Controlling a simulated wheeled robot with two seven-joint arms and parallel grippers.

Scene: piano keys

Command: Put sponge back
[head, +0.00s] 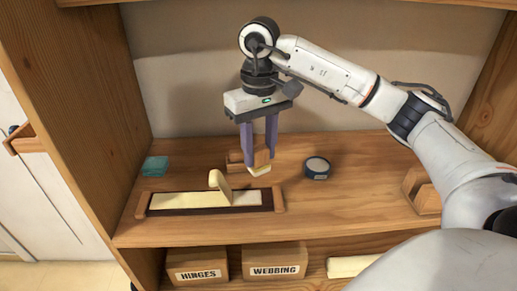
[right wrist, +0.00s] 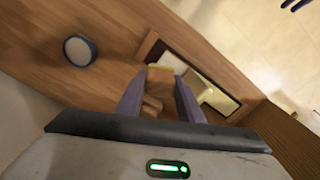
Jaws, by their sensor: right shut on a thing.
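My right gripper (head: 259,152) is above the middle of the shelf, its two purple fingers pointing down. It is shut on the sponge (head: 260,168), a small tan block with a pale yellow lower layer. The sponge also shows between the fingertips in the right wrist view (right wrist: 160,70). A wooden block (head: 235,160) stands just behind and left of the sponge; the fingers partly hide it. I cannot tell whether the sponge touches it or the shelf. My left gripper does not show.
In front lies a dark wooden tray (head: 279,197) with cream strips and one raised cream piece (head: 220,184). A round dark tin (head: 317,168) stands right of the gripper. A teal block (head: 155,166) sits far left, a wooden stand (head: 424,192) at right. Boxes stand below.

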